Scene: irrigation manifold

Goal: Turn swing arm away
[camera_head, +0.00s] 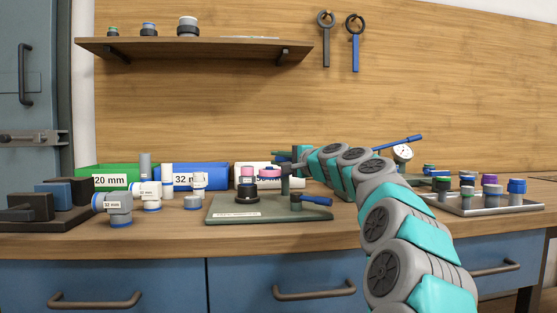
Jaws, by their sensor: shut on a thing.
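A flat grey-green plate (225,207) lies on the bench. On it stand a black round fitting (247,193) with a pink-topped part above it, and a dark upright post (285,186). The swing arm (268,172), with a pink ring, reaches left from the top of the post, beside the pink-topped part. My arm comes in from the lower right, and my gripper (294,165) is at the post's top, shut on the swing arm. The gripper and wrist partly hide the contact, so the fingertips do not show clearly.
A short blue-handled piece (315,199) lies on the plate's right side. White pipe fittings (119,208) stand left of the plate. Green (125,172) and blue (215,171) bins stand behind. A tray (480,208) of coloured fittings and a dial gauge (402,153) are at right.

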